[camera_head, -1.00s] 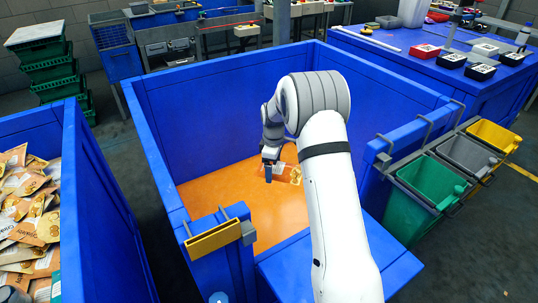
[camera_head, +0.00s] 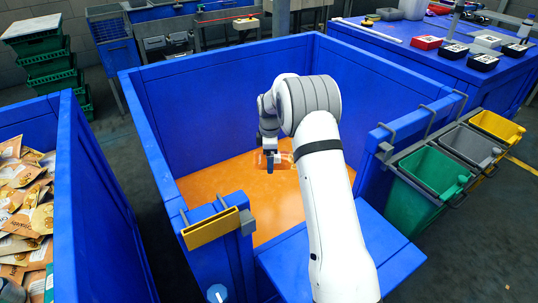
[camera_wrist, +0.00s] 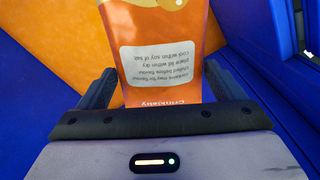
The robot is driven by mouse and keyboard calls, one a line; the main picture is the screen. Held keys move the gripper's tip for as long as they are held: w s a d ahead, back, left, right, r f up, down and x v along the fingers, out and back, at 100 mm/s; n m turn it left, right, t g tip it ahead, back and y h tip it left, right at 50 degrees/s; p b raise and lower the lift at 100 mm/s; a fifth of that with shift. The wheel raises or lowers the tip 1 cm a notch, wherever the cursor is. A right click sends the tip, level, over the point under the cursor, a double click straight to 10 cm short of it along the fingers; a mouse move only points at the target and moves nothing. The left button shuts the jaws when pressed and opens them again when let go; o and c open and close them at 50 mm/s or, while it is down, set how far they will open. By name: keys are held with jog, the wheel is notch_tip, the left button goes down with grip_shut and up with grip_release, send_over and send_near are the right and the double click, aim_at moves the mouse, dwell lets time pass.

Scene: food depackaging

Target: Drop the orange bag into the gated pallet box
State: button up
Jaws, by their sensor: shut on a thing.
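The orange bag (camera_wrist: 165,25), with a white printed label, fills the middle of the wrist view. My gripper (camera_head: 271,166) is shut on it, and in the wrist view the fingers (camera_wrist: 160,88) stand on both sides of it. The bag also shows small at my gripper in the head view (camera_head: 286,160). My gripper and the bag are inside the outline of the gated pallet box (camera_head: 215,110), over its orange floor. The box has high blue walls and a lower front section. The bag's height above the floor is hard to tell.
A blue box at left holds many snack bags (camera_head: 20,215). Green, grey and yellow bins (camera_head: 430,175) hang on the box's right side. A yellow plate (camera_head: 211,228) sits on its front left wall. A blue table (camera_head: 420,50) stands behind right.

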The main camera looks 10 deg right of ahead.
jog(key=o, duration=0.8)
jog(key=shift+r, duration=0.15)
notch_tip(320, 180, up, 8)
jog(key=shift+f, duration=0.2)
